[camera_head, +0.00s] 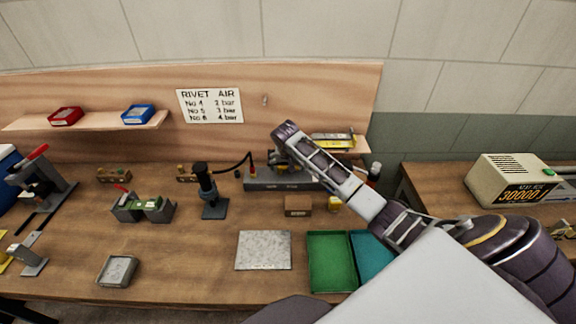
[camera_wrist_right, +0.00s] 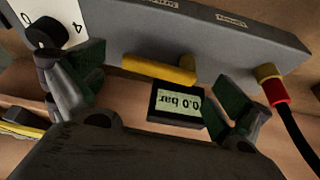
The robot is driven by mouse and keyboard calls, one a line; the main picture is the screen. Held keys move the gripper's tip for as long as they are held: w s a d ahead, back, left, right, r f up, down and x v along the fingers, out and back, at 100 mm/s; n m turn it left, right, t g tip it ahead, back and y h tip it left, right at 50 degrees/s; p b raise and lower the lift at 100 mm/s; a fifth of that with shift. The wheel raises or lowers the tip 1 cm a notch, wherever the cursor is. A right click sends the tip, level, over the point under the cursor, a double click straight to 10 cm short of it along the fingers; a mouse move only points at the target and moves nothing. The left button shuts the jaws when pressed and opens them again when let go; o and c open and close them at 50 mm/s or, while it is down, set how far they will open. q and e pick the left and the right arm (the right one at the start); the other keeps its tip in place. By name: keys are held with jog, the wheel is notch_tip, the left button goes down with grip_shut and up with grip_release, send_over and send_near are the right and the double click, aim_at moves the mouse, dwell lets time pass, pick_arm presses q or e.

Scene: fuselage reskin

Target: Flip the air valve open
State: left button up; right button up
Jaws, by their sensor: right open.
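The air unit is a long grey block (camera_head: 262,185) at the back of the bench, below the rivet-air sign. In the right wrist view the grey block (camera_wrist_right: 215,40) carries a yellow lever (camera_wrist_right: 158,69), lying along its face. A small black gauge (camera_wrist_right: 176,106) beside it reads 0.0 bar, upside down. My right gripper (camera_wrist_right: 160,88) is open, its green-padded fingers on either side of the lever, with no visible contact. In the head view my right gripper (camera_head: 283,152) is over the block and hides the lever. My left gripper is out of view.
A red and brass fitting (camera_wrist_right: 272,90) with a black hose is close to the right finger; a black knob (camera_wrist_right: 45,33) is near the left one. A small brown box (camera_head: 298,205), a green tray (camera_head: 331,262) and a grey plate (camera_head: 263,251) lie in front. A shelf (camera_head: 350,144) is behind.

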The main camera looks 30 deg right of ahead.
jog(key=shift+f, duration=0.15)
jog(key=c, duration=1.5)
jog(key=shift+o, duration=0.2)
jog(key=shift+w, duration=0.1)
